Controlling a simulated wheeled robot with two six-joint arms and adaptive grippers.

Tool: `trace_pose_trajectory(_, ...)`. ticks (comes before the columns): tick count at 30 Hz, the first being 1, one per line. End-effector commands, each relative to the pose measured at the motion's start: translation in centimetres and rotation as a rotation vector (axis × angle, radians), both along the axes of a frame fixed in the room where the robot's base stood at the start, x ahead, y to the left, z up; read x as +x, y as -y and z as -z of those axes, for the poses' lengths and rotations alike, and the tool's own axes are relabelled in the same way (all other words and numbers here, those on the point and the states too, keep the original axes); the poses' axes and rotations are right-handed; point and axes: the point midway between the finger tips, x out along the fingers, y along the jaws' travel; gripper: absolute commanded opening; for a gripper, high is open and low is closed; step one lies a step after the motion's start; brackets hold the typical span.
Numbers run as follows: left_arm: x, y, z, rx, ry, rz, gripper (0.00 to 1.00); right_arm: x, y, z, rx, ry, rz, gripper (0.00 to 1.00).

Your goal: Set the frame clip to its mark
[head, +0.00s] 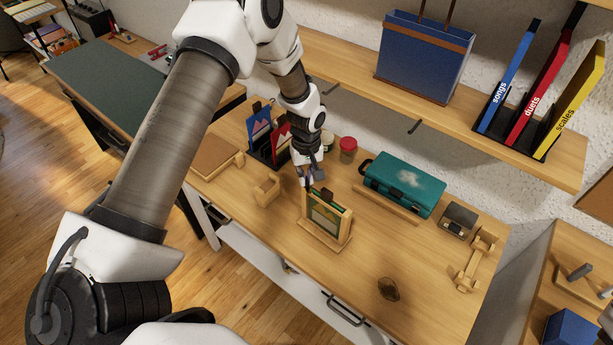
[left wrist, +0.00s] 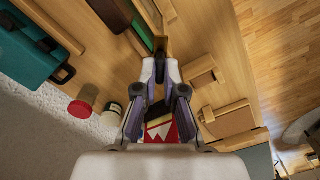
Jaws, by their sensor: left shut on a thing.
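The upright wooden frame (head: 345,226) with a green panel stands on the table, in the middle of the head view. Its green panel (left wrist: 141,34) shows at the top of the left wrist view. My left gripper (head: 308,183) is at the frame's upper left corner, pointing down. In the left wrist view its fingertips (left wrist: 161,65) are close together on a small brown piece (left wrist: 162,46) at the frame's end. This piece seems to be the frame clip, mostly hidden by the fingers. I cannot make out its mark. My right gripper is not in view.
A small wooden block holder (head: 267,190) stands left of the frame. Behind are a red-lidded jar (head: 348,150), a teal case (head: 404,183) and a rack with blue and red cards (head: 260,130). A dark brown object (head: 388,289) lies front right, with bare table around it.

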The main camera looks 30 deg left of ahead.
Motion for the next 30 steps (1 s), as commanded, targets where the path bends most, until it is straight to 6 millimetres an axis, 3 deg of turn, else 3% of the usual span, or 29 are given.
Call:
trace_pose_trajectory(21,-0.2,0.0,0.2,-0.001,-0.004,0.668,0.00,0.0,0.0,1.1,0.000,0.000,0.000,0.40)
trace_pose_trajectory(30,-0.1,0.0,0.2,-0.002,-0.004,0.871,0.00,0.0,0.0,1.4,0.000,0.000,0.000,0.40)
